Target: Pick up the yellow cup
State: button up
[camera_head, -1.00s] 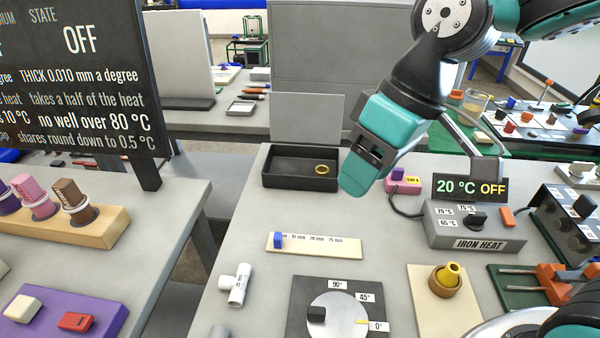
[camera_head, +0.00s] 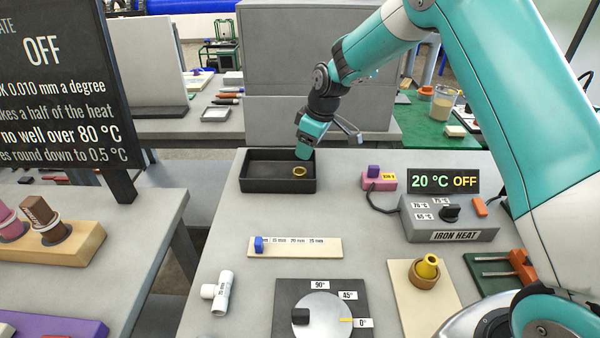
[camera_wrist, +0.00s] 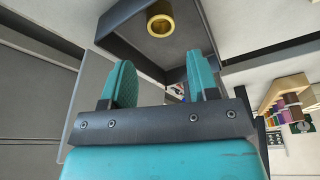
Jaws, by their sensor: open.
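A small yellow ring-shaped piece (camera_head: 300,171), perhaps the rim of a cup, lies in the right part of a black open tray (camera_head: 262,187). It also shows in the wrist view (camera_wrist: 160,24), beyond my fingers. A second yellow, cup-like piece with a narrow neck (camera_head: 428,266) sits upright in a brown round holder (camera_head: 422,281) on a cream board. My gripper (camera_head: 304,153) is above the tray's back right part, near the ring and not touching it. In the wrist view my gripper (camera_wrist: 162,78) has its two teal fingers apart with nothing between them.
A pink block (camera_head: 379,180) and the iron heat box (camera_head: 450,218) stand right of the tray. A cream length scale (camera_head: 295,247), a white pipe fitting (camera_head: 218,292) and an angle dial (camera_head: 320,310) lie nearer. A grey panel stands behind the tray.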

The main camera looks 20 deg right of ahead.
aim_at(299, 171)
jog(key=p+x, duration=0.2)
jog(key=x, duration=0.7)
jog(key=shift+a+f+p, duration=0.1)
jog(key=shift+f+p, duration=0.15)
jog(key=shift+p, duration=0.05)
jog(key=shift+c, duration=0.5)
jog(key=c, duration=0.6)
